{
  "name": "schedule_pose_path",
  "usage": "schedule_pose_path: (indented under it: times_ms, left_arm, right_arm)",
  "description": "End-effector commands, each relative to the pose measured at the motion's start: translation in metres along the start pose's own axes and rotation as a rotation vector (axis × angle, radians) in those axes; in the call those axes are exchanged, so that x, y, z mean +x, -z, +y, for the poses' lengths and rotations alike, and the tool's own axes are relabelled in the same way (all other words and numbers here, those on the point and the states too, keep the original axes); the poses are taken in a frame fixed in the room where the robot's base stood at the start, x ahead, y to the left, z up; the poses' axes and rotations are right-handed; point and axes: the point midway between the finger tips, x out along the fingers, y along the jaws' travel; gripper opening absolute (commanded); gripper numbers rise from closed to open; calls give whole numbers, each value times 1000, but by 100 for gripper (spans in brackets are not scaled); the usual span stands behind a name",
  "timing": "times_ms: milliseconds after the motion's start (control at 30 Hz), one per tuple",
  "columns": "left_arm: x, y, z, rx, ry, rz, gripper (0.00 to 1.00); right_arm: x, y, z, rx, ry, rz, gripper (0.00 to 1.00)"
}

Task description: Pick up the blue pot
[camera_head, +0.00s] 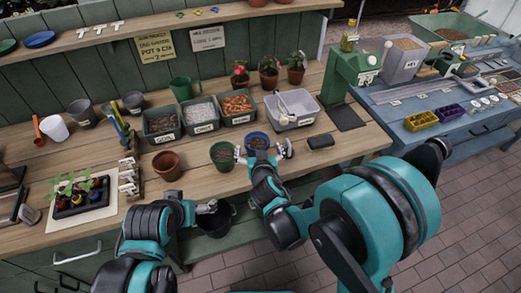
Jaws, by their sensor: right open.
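The blue pot (257,138) stands upright on the wooden bench, with dark contents showing inside its rim. My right gripper (263,153) is open at the near side of the blue pot. Its two fingers are spread to the left and right of the pot, and part of the pot's front is hidden behind the gripper. I cannot tell whether either finger touches it. My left gripper (207,207) is at the bench's front edge, lower left of the pot, and its opening is unclear.
A green pot (222,154) stands close left of the blue pot, and a terracotta pot (167,165) farther left. Filled bins (200,126) and a grey tray (292,125) stand behind. A dark block (321,142) lies right. A black bucket (219,224) is below the bench edge.

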Motion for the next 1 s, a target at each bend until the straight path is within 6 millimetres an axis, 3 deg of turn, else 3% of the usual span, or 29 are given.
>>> schedule_pose_path:
  times_ms: [300,567,800,1000]
  left_arm:
    - [14,-10,0,0,0,0,97]
    - [14,-10,0,0,0,0,97]
    - [14,-10,0,0,0,0,97]
    - [14,-10,0,0,0,0,97]
  right_arm:
    - [44,0,2,1,-1,0,100]
    - [49,2,1,0,0,-1,100]
    - [49,2,1,0,0,-1,45]
    - [49,2,1,0,0,-2,45]
